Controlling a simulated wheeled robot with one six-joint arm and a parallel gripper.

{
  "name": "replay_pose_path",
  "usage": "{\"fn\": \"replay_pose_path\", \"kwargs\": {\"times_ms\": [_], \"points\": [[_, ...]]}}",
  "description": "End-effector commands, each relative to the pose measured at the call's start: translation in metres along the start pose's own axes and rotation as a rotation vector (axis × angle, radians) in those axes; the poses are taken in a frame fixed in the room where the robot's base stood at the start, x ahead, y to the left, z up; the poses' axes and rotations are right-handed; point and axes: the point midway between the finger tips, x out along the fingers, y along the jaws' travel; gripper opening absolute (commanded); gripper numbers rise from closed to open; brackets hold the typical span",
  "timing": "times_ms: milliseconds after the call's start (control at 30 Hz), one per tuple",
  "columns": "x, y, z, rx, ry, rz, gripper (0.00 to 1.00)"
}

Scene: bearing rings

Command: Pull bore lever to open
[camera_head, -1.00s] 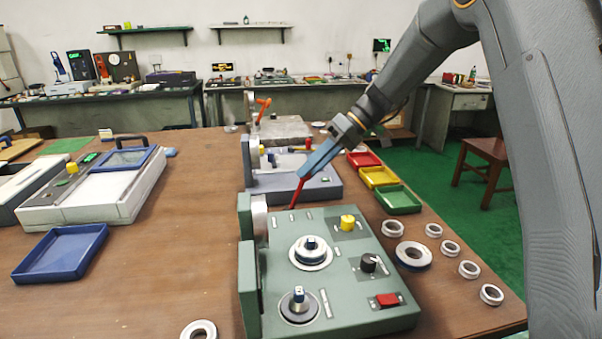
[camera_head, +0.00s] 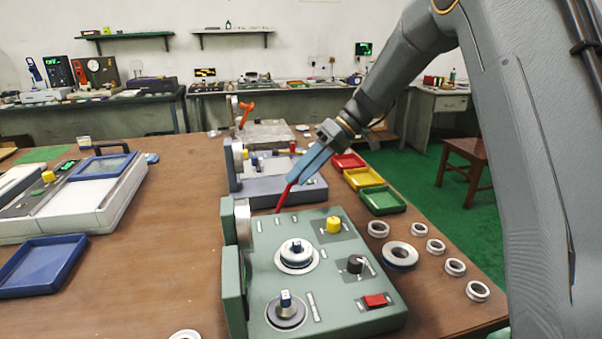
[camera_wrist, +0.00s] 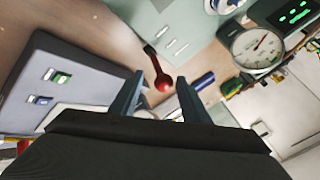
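The red bore lever (camera_head: 283,197) stands up at the back edge of the green machine (camera_head: 330,230). In the wrist view, the lever (camera_wrist: 156,62) ends in a round red knob. My gripper (camera_head: 291,180) is at the lever's upper end in the head view. In the wrist view, my gripper (camera_wrist: 160,80) is open, with one finger on each side of the knob. Gaps show between the knob and both fingers there. The head view does not show both fingertips clearly.
A grey-blue machine (camera_head: 300,190) stands just behind the green one. Red (camera_head: 347,162), yellow (camera_head: 363,178) and green (camera_head: 383,200) trays sit to the right. Several bearing rings (camera_head: 400,255) lie right of the green machine. Bare table (camera_head: 150,260) shows to its left.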

Motion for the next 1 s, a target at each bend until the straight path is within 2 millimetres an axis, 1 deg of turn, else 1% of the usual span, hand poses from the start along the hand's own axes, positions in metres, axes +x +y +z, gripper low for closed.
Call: {"fn": "replay_pose_path", "kwargs": {"times_ms": [167,267,367,500,600,700,833,1000], "points": [[0.000,-0.002,-0.002,-0.003,0.000,-0.002,0.42],[-0.008,-0.001,-0.002,-0.002,0.002,-0.002,0.42],[-0.022,0.000,-0.002,-0.003,0.003,0.001,0.42],[-0.047,0.001,-0.001,-0.002,0.004,0.002,0.42],[-0.061,0.001,0.000,0.000,0.003,0.001,0.42],[-0.072,0.001,0.000,0.001,0.002,0.001,0.42],[-0.078,0.000,0.000,0.000,0.001,0.000,0.42],[-0.079,0.000,0.000,0.000,0.001,0.000,0.42]]}}
